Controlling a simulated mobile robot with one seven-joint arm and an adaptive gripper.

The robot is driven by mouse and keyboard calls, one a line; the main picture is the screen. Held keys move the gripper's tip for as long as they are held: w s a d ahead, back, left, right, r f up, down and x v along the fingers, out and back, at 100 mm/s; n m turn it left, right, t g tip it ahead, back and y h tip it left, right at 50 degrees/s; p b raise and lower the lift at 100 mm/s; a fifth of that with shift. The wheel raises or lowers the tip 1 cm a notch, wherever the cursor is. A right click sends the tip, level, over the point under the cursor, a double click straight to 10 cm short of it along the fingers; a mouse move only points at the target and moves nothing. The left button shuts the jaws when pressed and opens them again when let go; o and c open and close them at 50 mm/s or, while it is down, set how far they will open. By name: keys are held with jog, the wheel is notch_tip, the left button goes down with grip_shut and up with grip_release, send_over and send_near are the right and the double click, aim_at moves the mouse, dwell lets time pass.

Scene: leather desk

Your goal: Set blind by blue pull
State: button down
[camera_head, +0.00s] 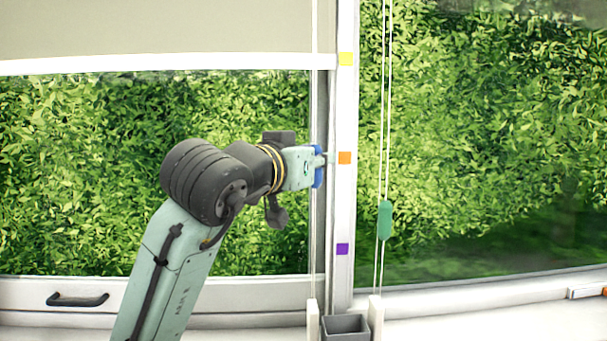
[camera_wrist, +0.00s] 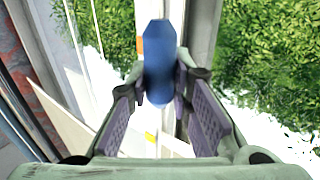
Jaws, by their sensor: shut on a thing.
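The blue pull (camera_head: 318,166) hangs on a cord beside the white window post, level with the orange mark (camera_head: 345,158). My gripper (camera_head: 316,160) is shut on it. In the wrist view the blue pull (camera_wrist: 160,62) stands between the two fingers of my gripper (camera_wrist: 164,80), with its top and bottom sticking out. The grey blind (camera_head: 160,28) covers the top of the left window, its white bottom bar (camera_head: 160,64) near the height of the yellow mark (camera_head: 345,59). A purple mark (camera_head: 342,249) is lower on the post.
A green pull (camera_head: 384,220) hangs on its own cords right of the post, apart from my gripper. A grey open box (camera_head: 345,328) stands at the post's foot. A black handle (camera_head: 78,300) is on the lower left frame.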

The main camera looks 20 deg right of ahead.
notch_tip(320, 180, up, 9)
jog(key=p, duration=0.3)
jog(key=shift+f+p, duration=0.1)
jog(key=shift+p, duration=0.25)
jog(key=c, duration=1.4)
grip_release()
jog(key=shift+c, duration=0.2)
jog(key=v, duration=1.2)
